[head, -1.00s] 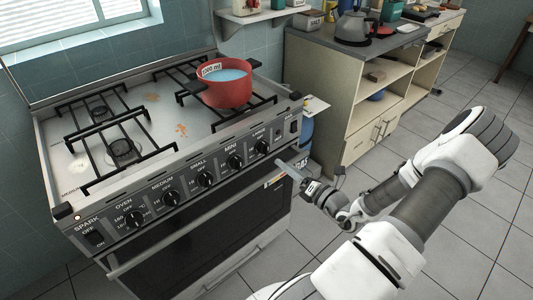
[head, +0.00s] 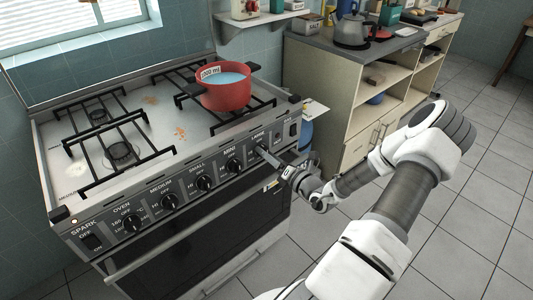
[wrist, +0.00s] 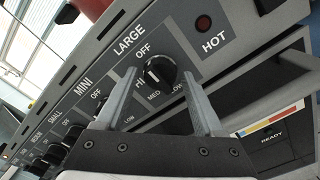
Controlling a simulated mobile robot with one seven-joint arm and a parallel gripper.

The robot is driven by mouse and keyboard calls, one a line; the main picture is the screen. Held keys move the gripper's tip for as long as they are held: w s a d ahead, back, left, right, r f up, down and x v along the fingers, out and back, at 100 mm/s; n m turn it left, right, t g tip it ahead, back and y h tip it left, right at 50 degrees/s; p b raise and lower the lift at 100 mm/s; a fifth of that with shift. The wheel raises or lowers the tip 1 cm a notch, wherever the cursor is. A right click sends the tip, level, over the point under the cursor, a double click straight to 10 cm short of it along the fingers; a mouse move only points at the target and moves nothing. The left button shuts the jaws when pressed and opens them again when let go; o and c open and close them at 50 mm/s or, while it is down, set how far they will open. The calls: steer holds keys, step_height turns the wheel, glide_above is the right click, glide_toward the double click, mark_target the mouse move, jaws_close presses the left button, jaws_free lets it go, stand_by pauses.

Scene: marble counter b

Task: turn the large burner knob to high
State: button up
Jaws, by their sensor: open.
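The large burner knob (wrist: 159,72) is black and round, under the label LARGE in the wrist view. In the head view my gripper (head: 264,151) is at the right end of the stove's control panel (head: 183,190) and hides most of the large knob. A red pot (head: 226,92) with blue liquid sits on the right rear burner area.
The mini knob (head: 234,166) is close on the left, with further knobs along the panel. A dark HOT light (wrist: 204,23) is right of the large knob. The oven handle (head: 190,228) runs below. Open tiled floor (head: 460,200) lies to the right.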

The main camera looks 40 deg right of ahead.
steer(key=shift+c, duration=0.2)
steer(key=c, duration=0.8)
steer(key=shift+w, duration=0.2)
steer(key=shift+n+p, duration=0.3)
steer(key=shift+n, duration=1.2)
steer(key=shift+w+n, duration=0.1)
steer(key=shift+n, duration=1.4)
